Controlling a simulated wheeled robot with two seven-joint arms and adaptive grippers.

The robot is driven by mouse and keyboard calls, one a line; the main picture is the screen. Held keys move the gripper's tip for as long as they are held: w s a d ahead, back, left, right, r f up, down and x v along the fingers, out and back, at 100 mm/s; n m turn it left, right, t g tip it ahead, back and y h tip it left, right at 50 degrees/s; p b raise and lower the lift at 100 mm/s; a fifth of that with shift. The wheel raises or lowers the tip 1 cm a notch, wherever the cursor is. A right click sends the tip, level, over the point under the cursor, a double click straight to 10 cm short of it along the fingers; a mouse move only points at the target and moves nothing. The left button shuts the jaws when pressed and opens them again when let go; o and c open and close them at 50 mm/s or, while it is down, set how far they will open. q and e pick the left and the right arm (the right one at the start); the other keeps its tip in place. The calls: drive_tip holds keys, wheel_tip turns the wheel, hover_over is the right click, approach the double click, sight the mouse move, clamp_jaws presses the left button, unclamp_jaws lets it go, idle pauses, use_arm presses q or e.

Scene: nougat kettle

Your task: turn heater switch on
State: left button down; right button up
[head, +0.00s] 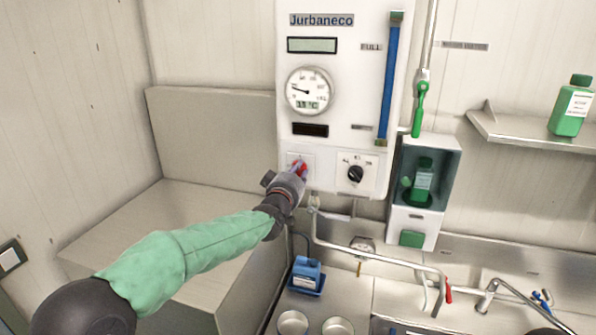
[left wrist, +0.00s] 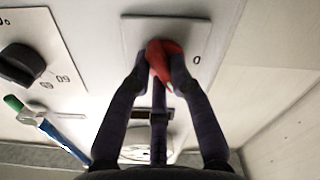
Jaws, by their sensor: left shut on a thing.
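The heater switch is a red knob (head: 299,167) on a small square plate at the lower left of the white control panel (head: 345,30). It also shows in the left wrist view (left wrist: 164,50), on its plate with a "0" mark to the right. My left gripper (head: 292,178) reaches up to the panel and is shut on the red switch. In the left wrist view its fingers (left wrist: 164,68) close around the knob from both sides and partly hide it. My right gripper is in neither view.
A black rotary dial (head: 355,174) sits right of the switch. Above are a round gauge (head: 309,91) and a blue level tube (head: 389,80). Below are a bent pipe with a red handle (head: 448,291), a blue box (head: 307,273) and metal cups (head: 338,326). A green bottle (head: 572,107) stands on a shelf.

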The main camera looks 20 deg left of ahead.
use_arm(q)
drive_tip(key=m, duration=0.3)
drive_tip(key=m+p, duration=0.1)
drive_tip(key=m, duration=0.1)
drive_tip(key=shift+f+m, duration=0.2)
drive_tip(key=shift+m, duration=0.2)
idle(0.4)
drive_tip(key=c, duration=1.1)
unclamp_jaws()
drive_tip(key=shift+s, duration=0.1)
drive_tip(key=s, duration=1.1)
drive_tip(key=shift+s+a, duration=0.15)
drive_tip(key=shift+s, duration=0.25)
